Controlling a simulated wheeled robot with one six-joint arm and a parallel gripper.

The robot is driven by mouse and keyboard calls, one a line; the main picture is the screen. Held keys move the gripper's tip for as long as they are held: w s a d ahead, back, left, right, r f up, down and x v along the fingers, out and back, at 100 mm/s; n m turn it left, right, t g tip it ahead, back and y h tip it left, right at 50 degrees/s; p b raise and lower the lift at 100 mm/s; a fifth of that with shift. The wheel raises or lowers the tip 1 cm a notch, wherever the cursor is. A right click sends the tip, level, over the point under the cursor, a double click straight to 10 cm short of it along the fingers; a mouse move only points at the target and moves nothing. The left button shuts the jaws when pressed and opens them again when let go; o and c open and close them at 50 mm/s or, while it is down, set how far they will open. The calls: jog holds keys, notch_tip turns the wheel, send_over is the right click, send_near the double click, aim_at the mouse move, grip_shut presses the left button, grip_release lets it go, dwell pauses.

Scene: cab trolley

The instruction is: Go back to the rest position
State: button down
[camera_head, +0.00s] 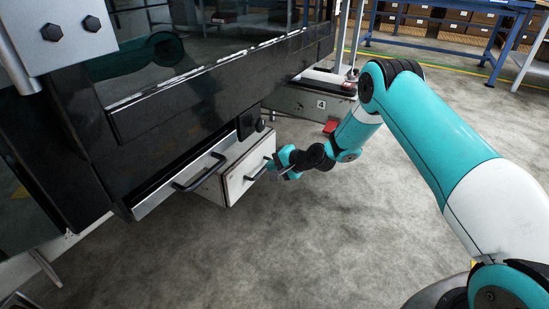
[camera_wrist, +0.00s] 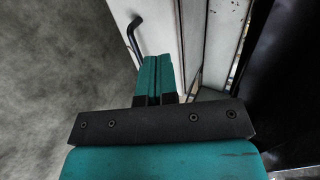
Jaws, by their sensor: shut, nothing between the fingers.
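My gripper (camera_head: 282,162) is at the end of my teal and white arm, close to the front of a white drawer (camera_head: 238,181) under a black cabinet. In the wrist view the two teal fingers of my gripper (camera_wrist: 158,75) are together with nothing between them. The drawer stands out from the cabinet. Its black handle (camera_head: 258,170) is right beside my fingers, and it also shows in the wrist view (camera_wrist: 134,40). I cannot tell whether the fingers touch the handle or the drawer front.
The black cabinet (camera_head: 200,95) fills the upper left. A second black handle (camera_head: 199,171) is on the closed-looking panel left of the drawer. A low grey unit marked 4 (camera_head: 310,102) stands behind. Blue shelving (camera_head: 440,22) is at the back. The concrete floor (camera_head: 330,240) in front is clear.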

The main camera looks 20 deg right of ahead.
jog(key=s+d+r+n+g+h, duration=0.3)
jog(key=s+r+n, duration=0.3)
jog(key=s+r, duration=0.55)
jog(key=s+d+r+n+g+h, duration=0.1)
jog(key=s+d+r+h, duration=0.15)
jog(key=s, duration=0.45)
jog(key=s+d+r+n+g+h, duration=0.1)
jog(key=s+d+r, duration=0.1)
jog(key=s+r, duration=0.35)
jog(key=s+d+r+n+g+h, duration=0.1)
jog(key=s+d+r+n+h, duration=0.1)
jog(key=s, duration=0.7)
jog(key=s+a+r+n+g+y+p, duration=0.1)
jog(key=s+a+r+n+y+p, duration=0.1)
jog(key=s+a+r+n+p, duration=0.45)
jog(key=s+a+r+n+g+y+p, duration=0.1)
jog(key=s+a+r+g+y+p, duration=0.2)
jog(key=a+r, duration=0.65)
notch_tip(320, 180, up, 37)
jog(key=d+t+p, duration=0.1)
jog(key=p, duration=3.4)
jog(key=shift+s+d+f+m, duration=0.15)
jog(key=shift+f+m, duration=0.05)
jog(key=shift+m, duration=0.25)
jog(key=shift+h, duration=0.25)
